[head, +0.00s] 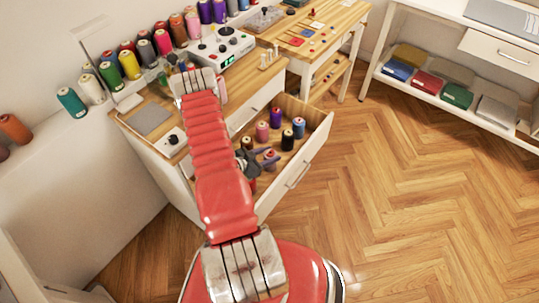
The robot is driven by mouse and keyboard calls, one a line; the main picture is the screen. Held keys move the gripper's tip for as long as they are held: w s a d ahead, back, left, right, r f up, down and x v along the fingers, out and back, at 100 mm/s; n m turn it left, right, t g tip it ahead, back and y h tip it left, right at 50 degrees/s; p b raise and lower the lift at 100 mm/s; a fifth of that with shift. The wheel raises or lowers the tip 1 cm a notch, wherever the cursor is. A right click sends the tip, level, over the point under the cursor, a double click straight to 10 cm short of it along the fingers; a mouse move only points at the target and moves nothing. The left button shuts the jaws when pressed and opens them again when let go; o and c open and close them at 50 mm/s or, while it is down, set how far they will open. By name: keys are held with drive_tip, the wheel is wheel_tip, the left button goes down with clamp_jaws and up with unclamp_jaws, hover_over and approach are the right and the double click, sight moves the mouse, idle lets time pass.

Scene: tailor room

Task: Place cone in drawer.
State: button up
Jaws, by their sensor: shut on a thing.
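The drawer (314,152) of the white cabinet is pulled open. Several thread cones stand in it, among them a pink cone (262,131), a purple cone (276,118), a blue cone (298,128) and a dark cone (287,140). My red arm hides the drawer's left part.
The cabinet's wooden top (152,100) carries a grey pad (149,119) and a machine (222,47). Rows of thread cones stand behind it. A wooden table (318,28) and a white shelf unit (440,90) stand farther back. The floor (410,200) at right is clear.

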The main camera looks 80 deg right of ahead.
drive_tip(key=o, duration=1.2)
drive_tip(key=shift+o, duration=0.2)
drive_tip(key=shift+r, duration=0.1)
drive_tip(key=shift+v, duration=3.75)
